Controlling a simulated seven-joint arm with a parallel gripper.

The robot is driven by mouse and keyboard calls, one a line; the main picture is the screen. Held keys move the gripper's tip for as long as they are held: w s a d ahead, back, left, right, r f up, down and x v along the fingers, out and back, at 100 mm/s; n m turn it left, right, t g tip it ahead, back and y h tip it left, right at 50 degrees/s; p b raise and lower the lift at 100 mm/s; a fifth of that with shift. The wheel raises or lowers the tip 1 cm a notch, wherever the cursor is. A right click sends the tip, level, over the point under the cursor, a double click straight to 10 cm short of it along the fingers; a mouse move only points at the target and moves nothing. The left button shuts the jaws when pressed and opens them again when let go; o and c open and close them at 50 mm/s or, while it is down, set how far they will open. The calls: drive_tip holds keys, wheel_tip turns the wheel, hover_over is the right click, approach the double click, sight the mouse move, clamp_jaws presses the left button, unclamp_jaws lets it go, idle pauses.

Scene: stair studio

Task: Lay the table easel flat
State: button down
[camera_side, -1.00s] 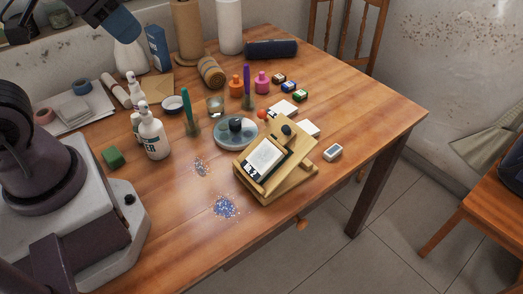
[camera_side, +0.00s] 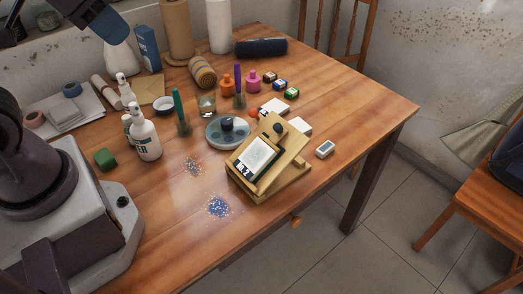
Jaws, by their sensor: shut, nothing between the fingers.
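The table easel (camera_side: 289,160) stands near the front edge of the wooden table. It is light wood, with its panel tilted up above a flat base (camera_side: 290,188). A card with a pale sheet and a black-and-white lower strip (camera_side: 256,158) rests on the panel's front. A dark round knob (camera_side: 279,127) shows near the panel's top. The support behind the panel is mostly hidden. My gripper is not in view; only parts of my arm show at the left and upper left.
Bottles (camera_side: 146,139) stand further left. The right table corner is clear.

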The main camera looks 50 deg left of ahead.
drive_tip(key=c, duration=1.8)
unclamp_jaws()
drive_tip(key=o, duration=0.4)
drive_tip(key=shift+a, duration=0.15)
drive_tip(key=o, duration=0.4)
drive_tip(key=a+f+g, duration=0.1)
drive_tip(key=w+f+n, duration=0.1)
drive_tip(key=w+a+f+g+y, duration=0.1)
drive_tip(key=shift+w+a+f+n+g, duration=0.25)
drive_tip(key=shift+a+f+n+g, duration=0.05)
drive_tip(key=shift+f, duration=0.1)
drive_tip(key=m+h, duration=0.4)
drive_tip(key=m, duration=0.6)
approach(252, 110)
drive_tip(key=shift+m, duration=0.3)
drive_tip(key=x, duration=0.9)
drive_tip(key=shift+f, duration=0.2)
